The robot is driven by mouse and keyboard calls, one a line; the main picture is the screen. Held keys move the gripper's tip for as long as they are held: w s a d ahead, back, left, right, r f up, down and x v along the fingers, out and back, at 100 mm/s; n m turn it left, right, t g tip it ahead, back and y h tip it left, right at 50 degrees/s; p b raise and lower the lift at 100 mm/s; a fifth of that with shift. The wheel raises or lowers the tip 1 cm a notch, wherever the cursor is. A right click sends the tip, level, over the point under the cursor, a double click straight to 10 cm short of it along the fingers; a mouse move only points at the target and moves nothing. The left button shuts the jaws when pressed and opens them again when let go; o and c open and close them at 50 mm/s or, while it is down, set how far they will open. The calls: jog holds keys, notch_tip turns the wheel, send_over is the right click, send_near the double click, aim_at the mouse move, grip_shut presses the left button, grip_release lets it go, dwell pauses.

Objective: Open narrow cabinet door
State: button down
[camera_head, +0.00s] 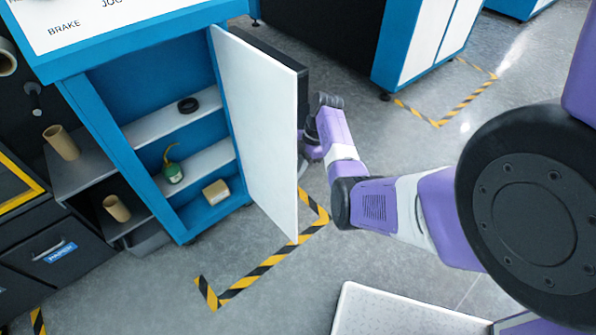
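The narrow blue cabinet (172,226) stands at the left with its front facing me. Its white door (262,125) is swung wide open to the right on its right-hand side.
The shelves hold a black ring (188,105), a green bottle (172,170) and a small tan box (216,192). Another blue and white cabinet (425,40) stands behind. Striped floor tape (270,262) marks clear grey floor.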

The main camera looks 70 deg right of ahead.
jog(key=shift+s+d+f, duration=0.1)
jog(key=shift+s, duration=0.05)
jog(key=c, duration=1.5)
grip_release()
jog(key=shift+p+v, duration=0.35)
jog(key=shift+v, duration=3.6)
